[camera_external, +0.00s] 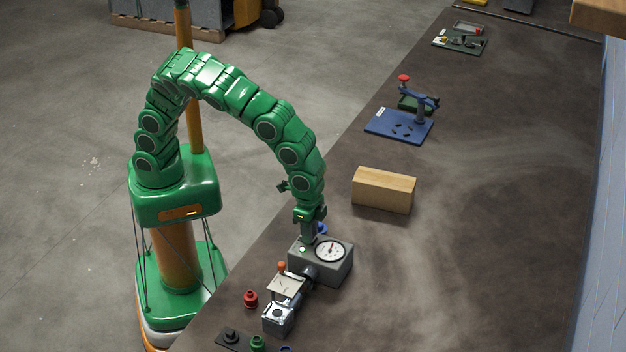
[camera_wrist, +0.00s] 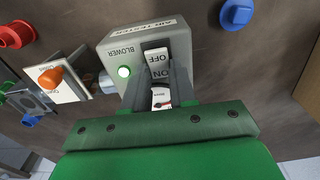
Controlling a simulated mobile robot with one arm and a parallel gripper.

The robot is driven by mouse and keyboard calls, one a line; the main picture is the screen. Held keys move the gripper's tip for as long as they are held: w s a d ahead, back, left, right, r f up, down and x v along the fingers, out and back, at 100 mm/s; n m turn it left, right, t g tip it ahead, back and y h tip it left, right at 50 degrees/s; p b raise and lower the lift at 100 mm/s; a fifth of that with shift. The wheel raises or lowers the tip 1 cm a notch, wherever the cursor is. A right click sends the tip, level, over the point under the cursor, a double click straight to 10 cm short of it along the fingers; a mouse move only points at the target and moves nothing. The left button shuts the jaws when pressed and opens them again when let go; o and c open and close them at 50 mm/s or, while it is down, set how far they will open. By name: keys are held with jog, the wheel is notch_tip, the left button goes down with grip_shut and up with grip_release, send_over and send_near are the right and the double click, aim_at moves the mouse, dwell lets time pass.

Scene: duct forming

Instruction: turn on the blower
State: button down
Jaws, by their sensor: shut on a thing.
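The blower is a grey air tester box (camera_external: 335,265) on the bench, with a round dial gauge (camera_external: 330,251) on top. In the wrist view its top carries the word BLOWER, a bright green lamp (camera_wrist: 124,72) and a white rocker switch (camera_wrist: 156,62) marked OFF and ON. My gripper (camera_external: 307,234) points down onto the box at the switch. In the wrist view my gripper (camera_wrist: 157,88) has its grey fingers on either side of the ON end of the switch and is shut on it. The fingers partly hide the gauge behind them.
A wooden block (camera_external: 384,189) and a blue toggle-clamp stand (camera_external: 400,125) lie farther back. The bench at right is clear.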

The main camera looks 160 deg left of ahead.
jog(key=shift+d, duration=0.1)
jog(key=c, duration=0.9)
grip_release()
jog(key=shift+r, duration=0.1)
notch_tip(320, 180, up, 6)
jog(key=shift+r, duration=0.15)
jog(key=shift+s+r, duration=0.1)
jog(key=shift+r, duration=0.5)
